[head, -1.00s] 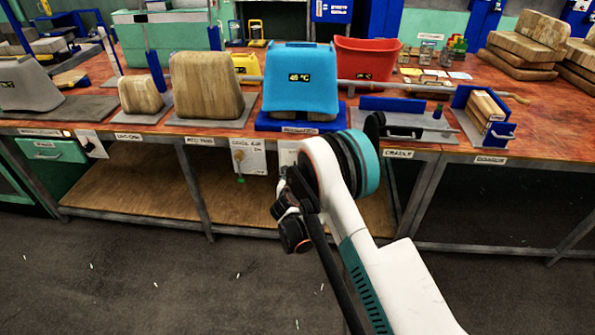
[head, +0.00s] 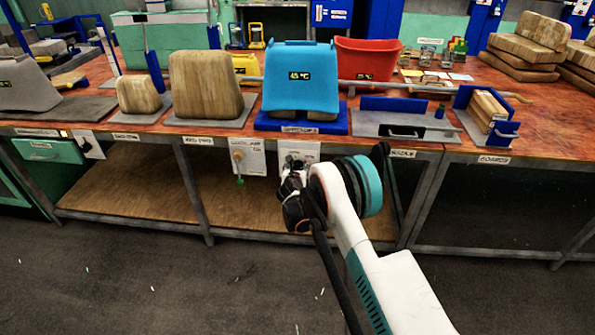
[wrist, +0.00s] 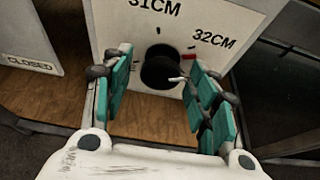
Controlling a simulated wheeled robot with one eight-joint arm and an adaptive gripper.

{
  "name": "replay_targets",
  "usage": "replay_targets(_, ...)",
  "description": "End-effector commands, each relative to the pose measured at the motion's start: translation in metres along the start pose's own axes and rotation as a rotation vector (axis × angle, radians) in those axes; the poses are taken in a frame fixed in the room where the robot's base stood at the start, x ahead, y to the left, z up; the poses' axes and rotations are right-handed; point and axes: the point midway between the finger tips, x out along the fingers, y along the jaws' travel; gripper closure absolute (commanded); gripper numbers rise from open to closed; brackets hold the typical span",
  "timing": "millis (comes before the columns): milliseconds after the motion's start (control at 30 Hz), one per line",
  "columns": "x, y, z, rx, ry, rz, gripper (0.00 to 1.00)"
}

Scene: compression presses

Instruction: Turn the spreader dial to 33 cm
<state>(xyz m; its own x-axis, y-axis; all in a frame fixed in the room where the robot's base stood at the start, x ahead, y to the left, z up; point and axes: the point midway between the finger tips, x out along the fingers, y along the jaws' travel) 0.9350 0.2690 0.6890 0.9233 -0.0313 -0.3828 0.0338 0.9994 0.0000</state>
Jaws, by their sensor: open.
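The spreader dial is a round black knob (wrist: 158,70) on a white panel (wrist: 215,22) in the wrist view. The labels 31CM and 32CM show above it and to its upper right. A small white pointer sits at the knob's right side, with a red mark just above it. No 33 label is readable. My gripper (wrist: 160,62) is open, with teal-padded fingers left and right of the knob; contact cannot be told. In the head view my gripper (head: 291,196) is in front of the lower part of the white panel (head: 300,150), and the knob is hidden.
Another white panel (head: 238,157) with a tan knob and green tip hangs to the left. The bench edge runs above, with a blue press form (head: 301,82) on top. A lower wooden shelf (head: 130,190) lies behind. A CLOSED label (wrist: 30,62) shows at left.

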Motion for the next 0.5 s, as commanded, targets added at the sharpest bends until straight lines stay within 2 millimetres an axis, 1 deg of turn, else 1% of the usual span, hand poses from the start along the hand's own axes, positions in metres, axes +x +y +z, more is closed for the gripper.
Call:
replay_targets(33, -0.0001, -0.0001, 0.0, 0.0, 0.0, 0.0, 0.51)
replay_targets(67, -0.0001, -0.0001, 0.0, 0.0, 0.0, 0.0, 0.58)
replay_targets(100, -0.0002, 0.0, 0.0, 0.0, 0.0, 0.0, 0.67)
replay_targets(167, -0.0002, -0.0001, 0.0, 0.0, 0.0, 0.0, 0.8)
replay_targets(200, -0.0002, -0.0001, 0.0, 0.0, 0.0, 0.0, 0.89)
replay_targets(500, -0.0002, -0.0004, 0.0, 0.014, 0.0, 0.006, 0.9)
